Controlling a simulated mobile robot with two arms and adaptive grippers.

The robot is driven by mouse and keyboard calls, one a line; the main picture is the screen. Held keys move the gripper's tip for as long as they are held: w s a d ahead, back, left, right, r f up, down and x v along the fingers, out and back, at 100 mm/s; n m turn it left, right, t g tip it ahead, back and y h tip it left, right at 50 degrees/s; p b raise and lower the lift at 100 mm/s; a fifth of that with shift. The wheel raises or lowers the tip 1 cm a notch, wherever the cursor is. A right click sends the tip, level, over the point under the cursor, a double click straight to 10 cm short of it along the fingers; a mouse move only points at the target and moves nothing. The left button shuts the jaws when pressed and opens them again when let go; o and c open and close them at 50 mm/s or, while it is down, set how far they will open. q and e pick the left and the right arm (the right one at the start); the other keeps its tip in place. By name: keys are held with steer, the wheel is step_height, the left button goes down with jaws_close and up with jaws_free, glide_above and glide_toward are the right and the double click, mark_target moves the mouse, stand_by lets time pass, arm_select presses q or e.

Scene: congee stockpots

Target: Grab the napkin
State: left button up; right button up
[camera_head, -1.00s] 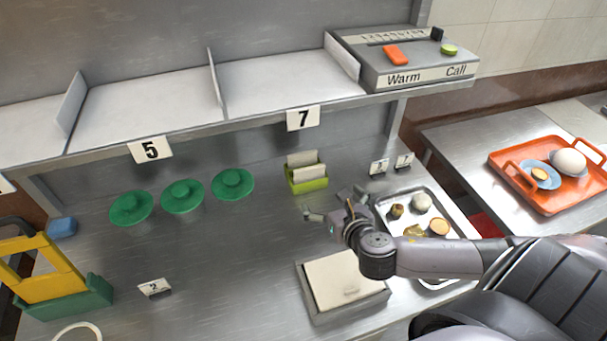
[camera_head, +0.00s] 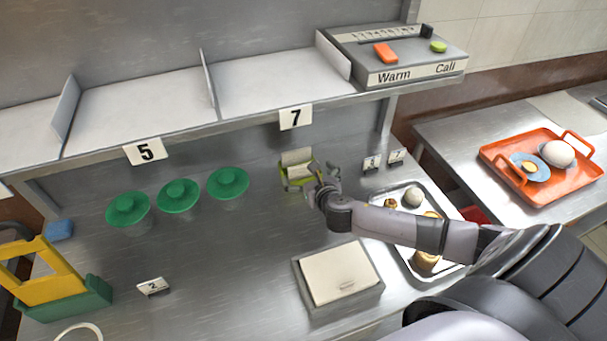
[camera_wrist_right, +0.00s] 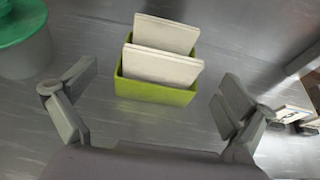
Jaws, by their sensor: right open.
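The white napkins (camera_head: 297,157) stand upright in a small green holder (camera_head: 290,184) on the counter under the shelf. In the right wrist view two napkin stacks (camera_wrist_right: 162,66) stick up from the green holder (camera_wrist_right: 150,92). My right gripper (camera_head: 303,182) is at the holder, its fingers partly overlapping it in the head view. In the wrist view my right gripper (camera_wrist_right: 150,105) is open and empty, one finger to each side of the holder, apart from the napkins. My left gripper is not in view.
Several green-lidded pots (camera_head: 178,196) stand to the left. A metal tray (camera_head: 400,250) with food lies under my right forearm. A box with a pale lid (camera_head: 338,275) sits nearer the front. The shelf (camera_head: 240,110) overhangs behind the holder.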

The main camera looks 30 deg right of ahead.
mark_target(304, 167)
steer(key=shift+d+r+p+x, duration=0.1)
steer(key=shift+r+p+x, duration=0.1)
steer(key=shift+x, duration=0.95)
steer(key=shift+d+r+p+x, duration=0.1)
steer(key=shift+r+p+x, duration=0.1)
steer(key=shift+x, duration=0.95)
steer(key=shift+w, duration=0.15)
steer(key=c, duration=0.8)
